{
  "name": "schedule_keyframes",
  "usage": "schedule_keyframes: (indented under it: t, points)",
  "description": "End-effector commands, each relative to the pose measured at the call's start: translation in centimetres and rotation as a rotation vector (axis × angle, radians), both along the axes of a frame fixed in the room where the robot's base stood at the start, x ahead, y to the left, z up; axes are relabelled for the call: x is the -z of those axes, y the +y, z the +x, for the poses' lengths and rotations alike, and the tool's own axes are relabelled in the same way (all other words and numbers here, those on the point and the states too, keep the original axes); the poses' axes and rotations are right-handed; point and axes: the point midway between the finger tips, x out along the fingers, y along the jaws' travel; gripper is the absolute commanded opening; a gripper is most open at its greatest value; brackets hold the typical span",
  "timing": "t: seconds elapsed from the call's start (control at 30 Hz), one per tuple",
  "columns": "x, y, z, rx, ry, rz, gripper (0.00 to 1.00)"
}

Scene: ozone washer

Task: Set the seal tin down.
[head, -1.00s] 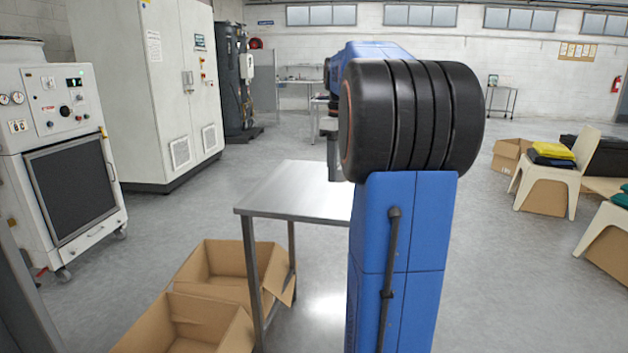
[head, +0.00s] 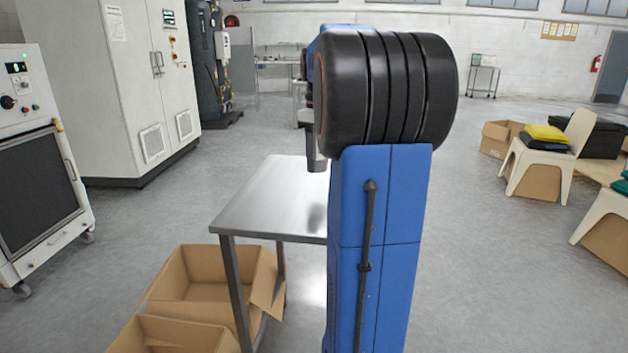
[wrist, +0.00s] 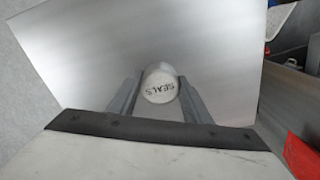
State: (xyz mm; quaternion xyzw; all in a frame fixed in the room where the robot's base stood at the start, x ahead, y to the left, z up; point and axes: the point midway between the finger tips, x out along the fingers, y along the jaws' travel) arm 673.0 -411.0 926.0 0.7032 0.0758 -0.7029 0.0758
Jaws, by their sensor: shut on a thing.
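The seal tin (wrist: 160,88) is a small round grey tin with a pale lid marked "SEALS", seen from above in the wrist view. My gripper (wrist: 157,90) is shut on it, one finger on each side. Behind the tin in that view is the bare steel top of a table (wrist: 85,60). I cannot tell whether the tin touches the table or hangs above it. In the head view the steel table (head: 265,205) stands in front of me, and my arm covers its right part. The tin is hidden there.
Open cardboard boxes (head: 215,275) stand on the floor at the table's left. A white machine (head: 40,160) and a tall cabinet (head: 120,80) stand farther left. Chairs (head: 550,165) with folded cloths are at the right. The visible tabletop is clear.

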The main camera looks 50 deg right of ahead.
Motion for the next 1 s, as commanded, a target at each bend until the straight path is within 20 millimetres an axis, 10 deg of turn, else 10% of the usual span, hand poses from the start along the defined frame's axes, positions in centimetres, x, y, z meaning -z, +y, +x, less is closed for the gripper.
schedule_keyframes:
  t: [0.6,1.0]
  points:
    - [6.4,0.0,0.0,0.000,0.001,0.002,0.21]
    - [6.9,0.0,0.0,0.000,0.000,0.000,0.21]
